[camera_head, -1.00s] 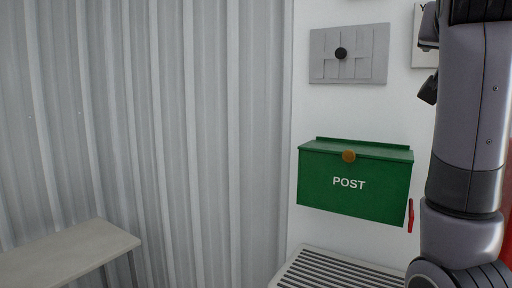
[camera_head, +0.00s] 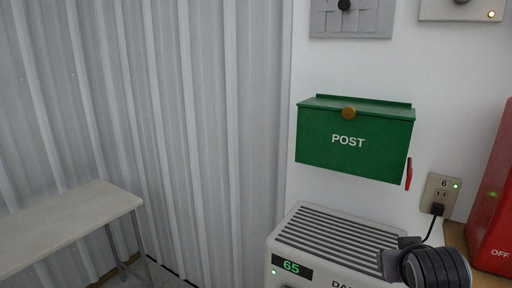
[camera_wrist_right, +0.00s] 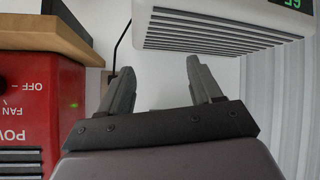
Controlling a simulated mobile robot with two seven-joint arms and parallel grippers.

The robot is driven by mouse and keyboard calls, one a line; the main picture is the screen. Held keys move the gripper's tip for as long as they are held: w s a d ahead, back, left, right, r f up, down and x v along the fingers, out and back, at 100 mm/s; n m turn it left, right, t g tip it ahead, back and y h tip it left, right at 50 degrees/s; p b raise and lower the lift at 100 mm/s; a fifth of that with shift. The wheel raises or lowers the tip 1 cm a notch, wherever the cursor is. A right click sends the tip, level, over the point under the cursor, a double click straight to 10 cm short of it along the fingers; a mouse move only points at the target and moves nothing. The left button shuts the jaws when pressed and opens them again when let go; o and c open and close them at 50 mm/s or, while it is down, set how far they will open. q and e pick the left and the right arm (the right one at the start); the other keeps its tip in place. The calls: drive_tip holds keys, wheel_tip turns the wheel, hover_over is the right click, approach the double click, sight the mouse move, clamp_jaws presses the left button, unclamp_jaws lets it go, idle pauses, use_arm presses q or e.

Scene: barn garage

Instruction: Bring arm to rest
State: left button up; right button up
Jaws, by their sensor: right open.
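My right gripper (camera_wrist_right: 158,76) shows in the right wrist view with its two fingers apart and nothing between them. The wrist picture is upside down. A dark ribbed part of my right arm shows at the bottom right of the head view, in front of the white vented unit (camera_head: 325,240); the gripper itself is not clear there. The unit's grille also shows near the fingers in the wrist view (camera_wrist_right: 215,32); I cannot tell the gap. My left arm and gripper are not in view.
A green POST box (camera_head: 347,160) hangs on the wall above the unit. A red machine (camera_head: 495,215) stands at the right and shows in the wrist view (camera_wrist_right: 40,105). A plugged outlet (camera_head: 439,195) is between them. A bench (camera_head: 70,225) stands left.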

drive_tip(key=s+a+f+n+g+y, duration=0.25)
drive_tip(key=s+f, duration=0.65)
drive_tip(key=s, duration=0.5)
drive_tip(key=s+a+f+n+g+y, duration=0.1)
drive_tip(key=s+a+f+g+y, duration=0.2)
drive_tip(key=s+f, duration=0.85)
drive_tip(key=w+a+f+t, duration=0.2)
drive_tip(key=w+f+t, duration=0.3)
drive_tip(key=f+t, duration=0.1)
drive_tip(key=shift+a+f, duration=0.25)
drive_tip(key=shift+f, duration=0.2)
drive_tip(key=shift+n, duration=0.25)
